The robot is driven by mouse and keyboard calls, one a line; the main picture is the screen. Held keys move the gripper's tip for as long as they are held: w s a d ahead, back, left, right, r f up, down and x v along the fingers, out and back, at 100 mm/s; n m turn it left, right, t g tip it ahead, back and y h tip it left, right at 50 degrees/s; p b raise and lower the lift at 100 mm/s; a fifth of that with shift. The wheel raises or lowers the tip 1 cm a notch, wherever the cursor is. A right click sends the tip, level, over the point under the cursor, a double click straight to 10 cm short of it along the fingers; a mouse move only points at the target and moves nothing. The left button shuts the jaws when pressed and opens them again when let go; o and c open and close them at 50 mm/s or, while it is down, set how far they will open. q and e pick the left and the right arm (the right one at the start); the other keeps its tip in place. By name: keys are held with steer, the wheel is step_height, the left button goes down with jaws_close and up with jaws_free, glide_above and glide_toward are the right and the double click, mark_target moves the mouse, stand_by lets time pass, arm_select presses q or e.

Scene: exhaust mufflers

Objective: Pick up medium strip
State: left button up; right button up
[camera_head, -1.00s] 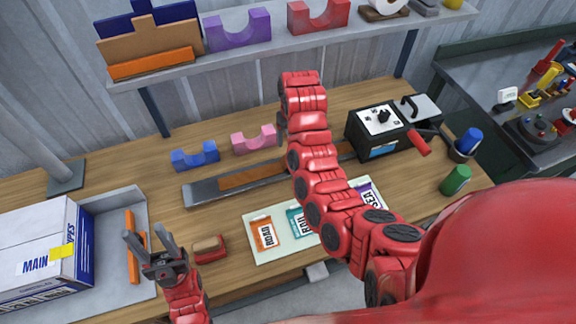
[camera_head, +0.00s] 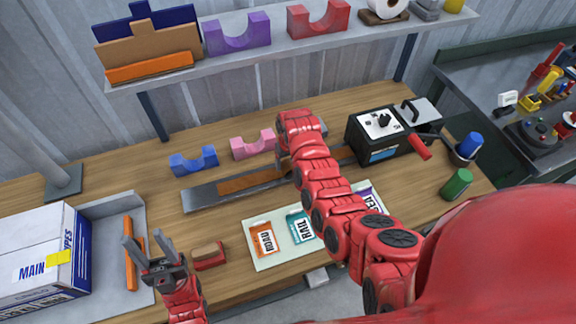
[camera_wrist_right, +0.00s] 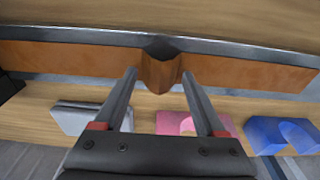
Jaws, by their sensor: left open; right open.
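A long brown-orange strip (camera_head: 240,184) lies in a narrow grey metal tray (camera_head: 200,201) on the bench. No label marks it as the medium one. In the right wrist view the strip (camera_wrist_right: 70,58) runs across the tray, with a raised brown piece (camera_wrist_right: 160,72) at its middle. My right gripper (camera_wrist_right: 159,76) is open, its fingertips on either side of that piece; contact cannot be told. In the head view my right arm hides most of that gripper and part of the strip. My left gripper (camera_head: 143,240) is open and empty near the left tray.
Blue (camera_head: 193,162) and pink (camera_head: 253,144) cradles stand behind the narrow tray. A white mat (camera_head: 270,262) with labelled cards lies in front. A black machine (camera_head: 380,130) stands right. Orange strips (camera_head: 130,262) lie in the left tray beside a white box (camera_head: 40,250).

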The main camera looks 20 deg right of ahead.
steer(key=shift+w+f, duration=0.1)
steer(key=shift+f, duration=0.15)
steer(key=shift+c, duration=0.3)
jaws_close()
steer(key=shift+r, duration=0.15)
